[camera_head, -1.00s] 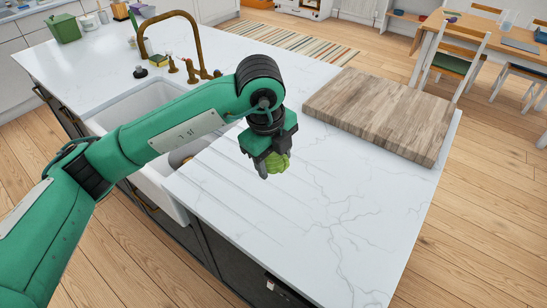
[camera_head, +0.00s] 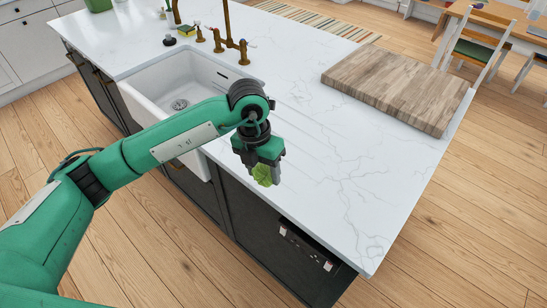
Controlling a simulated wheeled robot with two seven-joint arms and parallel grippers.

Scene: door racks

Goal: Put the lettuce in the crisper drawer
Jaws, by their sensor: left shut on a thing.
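The lettuce (camera_head: 262,176) is a small bright green head. My left gripper (camera_head: 264,170) is shut on it, pointing down, and partly hides it. In the picture the lettuce overlaps the island's front edge, to the right of the sink; its exact height is hard to tell. My right gripper is not in view. No crisper drawer or fridge shows in this view.
A white marble island (camera_head: 345,175) fills the middle, with a white sink (camera_head: 150,95) and brass tap (camera_head: 232,38). A wooden board (camera_head: 398,85) lies at its back right. Dark cabinet fronts (camera_head: 262,215) face me. Wooden floor (camera_head: 475,220) is clear at right.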

